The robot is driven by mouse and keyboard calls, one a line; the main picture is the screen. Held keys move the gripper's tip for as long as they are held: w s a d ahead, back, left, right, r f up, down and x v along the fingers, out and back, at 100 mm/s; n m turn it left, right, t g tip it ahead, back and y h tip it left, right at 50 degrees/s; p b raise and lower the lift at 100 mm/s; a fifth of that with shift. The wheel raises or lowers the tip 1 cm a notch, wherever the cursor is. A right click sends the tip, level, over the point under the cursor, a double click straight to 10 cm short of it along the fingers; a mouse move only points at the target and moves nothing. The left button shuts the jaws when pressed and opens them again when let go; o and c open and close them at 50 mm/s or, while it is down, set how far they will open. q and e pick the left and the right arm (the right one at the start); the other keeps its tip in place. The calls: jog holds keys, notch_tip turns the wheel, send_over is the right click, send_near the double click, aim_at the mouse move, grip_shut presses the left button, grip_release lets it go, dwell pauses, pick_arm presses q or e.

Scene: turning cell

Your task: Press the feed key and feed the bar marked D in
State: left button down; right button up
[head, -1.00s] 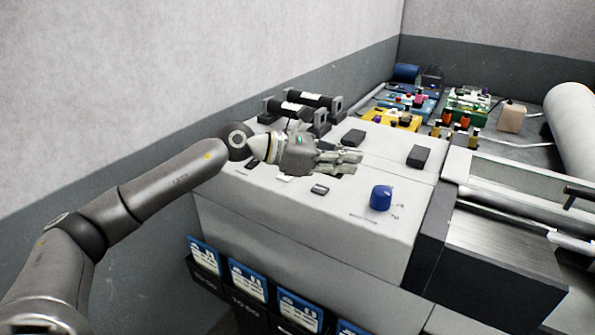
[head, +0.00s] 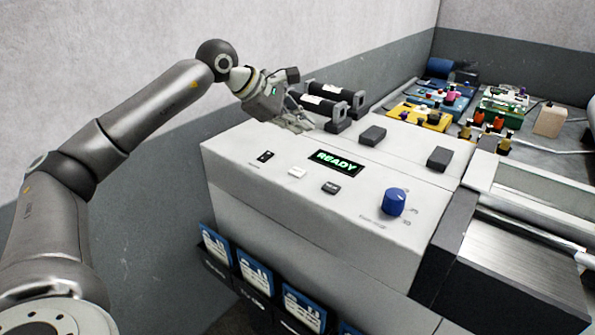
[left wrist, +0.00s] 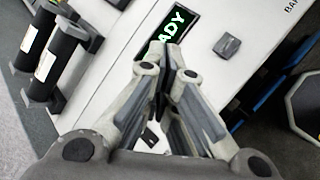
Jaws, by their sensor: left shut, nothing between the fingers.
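The grey machine panel (head: 240,185) carries a lit display (head: 335,162) reading READY in green. In front of it sit a black switch (head: 265,156), a white key (head: 297,172) and a dark key (head: 331,187); their print is too small to read. My left gripper (head: 301,122) is shut and empty near the panel's back left edge, clear of these keys. In the left wrist view its fingertips (left wrist: 172,75) are together beside the display (left wrist: 172,32). Two black bars with white labels (head: 325,104) lie behind the gripper; no letter D is legible. My right gripper is not in view.
A blue knob (head: 394,202) stands at the panel's right. Two dark blocks (head: 372,135) (head: 439,158) sit further back. Blue-and-white cards (head: 257,272) hang in front. Coloured fixtures (head: 424,117) crowd the back right.

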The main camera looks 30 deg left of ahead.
aim_at(299, 173)
pick_arm(q)
jog(key=shift+f+b, duration=3.25)
jog(key=shift+f, duration=1.15)
jog(key=shift+f+b, duration=0.4)
